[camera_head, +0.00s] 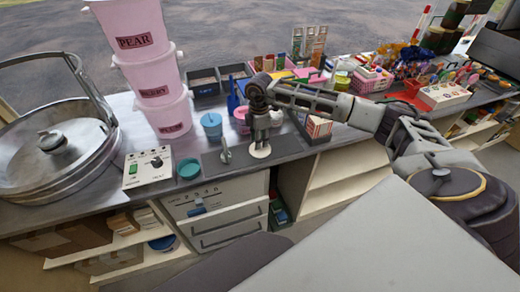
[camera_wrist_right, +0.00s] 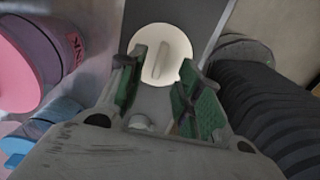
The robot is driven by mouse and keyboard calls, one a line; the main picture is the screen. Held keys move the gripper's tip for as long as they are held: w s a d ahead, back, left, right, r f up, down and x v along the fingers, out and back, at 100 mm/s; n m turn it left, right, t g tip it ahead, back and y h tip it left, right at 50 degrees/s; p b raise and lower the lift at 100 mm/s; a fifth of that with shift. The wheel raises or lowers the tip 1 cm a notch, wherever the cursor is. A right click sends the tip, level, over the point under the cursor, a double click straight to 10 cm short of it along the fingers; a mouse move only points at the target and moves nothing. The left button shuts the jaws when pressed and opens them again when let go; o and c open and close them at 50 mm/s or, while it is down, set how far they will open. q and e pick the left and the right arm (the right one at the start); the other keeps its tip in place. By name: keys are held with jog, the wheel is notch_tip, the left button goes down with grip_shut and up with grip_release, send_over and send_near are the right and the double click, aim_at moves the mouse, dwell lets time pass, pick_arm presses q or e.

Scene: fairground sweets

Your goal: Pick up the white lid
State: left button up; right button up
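The white lid (camera_head: 261,152) lies on a dark grey strip at the front of the counter, just below my right gripper (camera_head: 260,142). In the right wrist view the lid (camera_wrist_right: 177,40) is a round cream disc with a raised bar handle across its middle. The right gripper's green-padded fingers (camera_wrist_right: 156,88) are apart, one to each side of the handle's line, with nothing held between them. Whether the fingertips touch the lid cannot be told. My left gripper is not in view.
Stacked pink buckets (camera_head: 152,78), a blue cup (camera_head: 211,125), a teal bowl (camera_head: 189,168) and a white control box (camera_head: 148,166) stand to the left. A small upright metal piece (camera_head: 226,152) is just left of the lid. Trays and jars crowd the right.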

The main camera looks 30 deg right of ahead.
jog(key=shift+d+f, duration=0.15)
jog(key=shift+f, duration=1.55)
grip_shut()
